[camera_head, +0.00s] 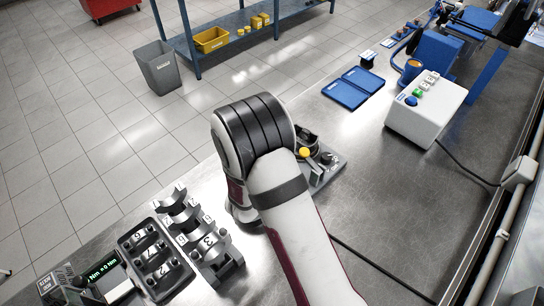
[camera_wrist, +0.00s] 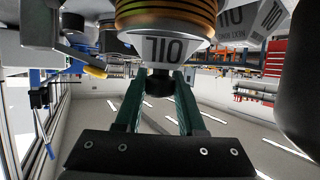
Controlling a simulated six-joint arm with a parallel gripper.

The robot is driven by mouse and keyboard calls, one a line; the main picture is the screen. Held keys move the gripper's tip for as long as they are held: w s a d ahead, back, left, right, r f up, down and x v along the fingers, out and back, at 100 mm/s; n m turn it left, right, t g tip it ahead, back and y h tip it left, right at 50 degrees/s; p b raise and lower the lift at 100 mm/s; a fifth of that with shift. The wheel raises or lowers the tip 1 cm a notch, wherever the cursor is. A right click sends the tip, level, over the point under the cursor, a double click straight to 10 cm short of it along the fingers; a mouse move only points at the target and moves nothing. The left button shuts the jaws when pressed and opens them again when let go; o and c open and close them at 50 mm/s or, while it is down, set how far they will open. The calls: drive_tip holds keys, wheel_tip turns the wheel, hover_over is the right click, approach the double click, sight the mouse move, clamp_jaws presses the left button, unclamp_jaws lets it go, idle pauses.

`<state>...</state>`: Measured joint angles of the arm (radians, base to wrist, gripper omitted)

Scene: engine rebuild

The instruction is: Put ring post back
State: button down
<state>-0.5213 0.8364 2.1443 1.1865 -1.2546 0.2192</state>
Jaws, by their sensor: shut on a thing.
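In the wrist view my gripper (camera_wrist: 160,80) has two green fingers close around a dark rounded knob (camera_wrist: 159,84). The knob sits against a pale collar marked OIL (camera_wrist: 165,48), with orange and dark bands (camera_wrist: 165,14) stacked beyond it. I take this to be the ring post; its far end is cut off by the frame. The picture is upside down, with ceiling lights at the bottom. In the head view my arm hides the gripper and the post. A dark fixture (camera_head: 329,166) with a yellow knob (camera_head: 304,152) shows partly behind my arm.
Numbered grey bearing caps (camera_head: 207,242) and a dark tray (camera_head: 155,261) lie left of my arm. Blue pads (camera_head: 354,88) and a white button box (camera_head: 425,111) lie at the right back. Bare metal bench (camera_head: 400,200) is open to the right.

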wheel_tip(320, 180, up, 10)
drive_tip(key=shift+w+f, duration=0.1)
drive_tip(key=w+d+r+n+y, duration=0.2)
drive_tip(key=w+d, duration=0.7)
drive_tip(key=d, duration=0.3)
drive_tip(key=s+d+f+n+y, duration=0.1)
drive_tip(key=d+f, duration=0.1)
drive_tip(key=d, duration=0.7)
drive_tip(key=s+d+f, duration=0.1)
drive_tip(key=d, duration=0.8)
drive_tip(key=w+a+f, duration=0.2)
drive_tip(key=a+f, duration=0.1)
drive_tip(key=w+a+f, duration=0.5)
drive_tip(key=a+f, duration=0.1)
drive_tip(key=f, duration=0.1)
drive_tip(key=shift+w, duration=0.25)
drive_tip(key=shift+f+t, duration=0.3)
drive_tip(key=shift+f, duration=0.1)
